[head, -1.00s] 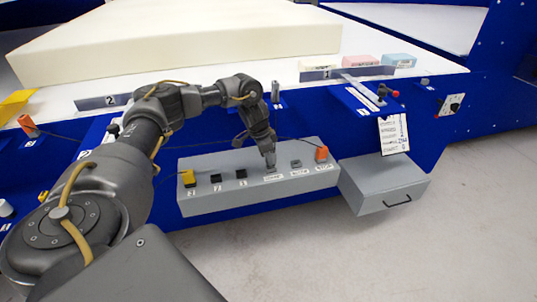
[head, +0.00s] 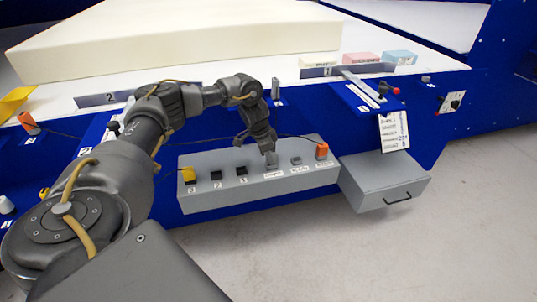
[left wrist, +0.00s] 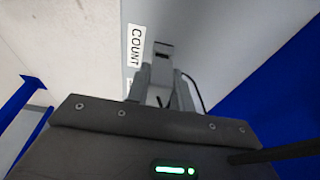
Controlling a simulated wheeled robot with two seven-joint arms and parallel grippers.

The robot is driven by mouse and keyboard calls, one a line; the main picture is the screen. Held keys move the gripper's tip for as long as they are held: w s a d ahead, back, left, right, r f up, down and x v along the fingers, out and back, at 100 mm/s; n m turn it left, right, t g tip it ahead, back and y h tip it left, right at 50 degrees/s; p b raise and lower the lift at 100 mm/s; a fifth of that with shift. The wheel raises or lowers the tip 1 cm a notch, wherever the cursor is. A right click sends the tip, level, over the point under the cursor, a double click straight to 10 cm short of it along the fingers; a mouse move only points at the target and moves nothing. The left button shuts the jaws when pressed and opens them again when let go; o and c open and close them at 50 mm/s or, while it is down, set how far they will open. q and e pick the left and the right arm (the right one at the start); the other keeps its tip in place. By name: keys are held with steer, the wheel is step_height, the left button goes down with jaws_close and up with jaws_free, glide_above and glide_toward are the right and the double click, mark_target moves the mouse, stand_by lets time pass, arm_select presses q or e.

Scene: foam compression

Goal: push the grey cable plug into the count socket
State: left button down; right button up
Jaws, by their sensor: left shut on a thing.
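My left gripper (head: 268,148) is above the count socket's place on the grey box, fourth from the left in the row. In the left wrist view its fingers (left wrist: 160,95) are shut on the grey cable plug (left wrist: 160,74), and a dark cable runs off on the right. The COUNT label (left wrist: 136,45) is just left of the plug. A grey piece (head: 272,160) shows under the fingertips in the head view. The plug hides the socket opening, so I cannot tell how deep it sits. My right gripper is not in view.
The grey socket box (head: 225,200) also holds a yellow plug (head: 188,176), two black sockets, another grey socket (head: 296,160) and an orange plug (head: 321,151). A grey drawer (head: 385,180) is at its right. A foam block (head: 170,40) lies on the table behind.

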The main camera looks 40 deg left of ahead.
arm_select(q)
steer(key=shift+f, duration=0.6)
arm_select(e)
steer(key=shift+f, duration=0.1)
arm_select(q)
steer(key=c, duration=1.1)
jaws_free()
steer(key=shift+c, duration=0.2)
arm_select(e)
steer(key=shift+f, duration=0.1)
arm_select(q)
steer(key=shift+p+v, duration=0.8)
steer(key=shift+w+d+r+p, duration=0.1)
steer(key=shift+w+r+p, duration=0.05)
steer(key=shift+r+p, duration=1.2)
steer(key=shift+p, duration=0.2)
steer(key=shift+p+v, duration=0.85)
steer(key=shift+p, duration=0.1)
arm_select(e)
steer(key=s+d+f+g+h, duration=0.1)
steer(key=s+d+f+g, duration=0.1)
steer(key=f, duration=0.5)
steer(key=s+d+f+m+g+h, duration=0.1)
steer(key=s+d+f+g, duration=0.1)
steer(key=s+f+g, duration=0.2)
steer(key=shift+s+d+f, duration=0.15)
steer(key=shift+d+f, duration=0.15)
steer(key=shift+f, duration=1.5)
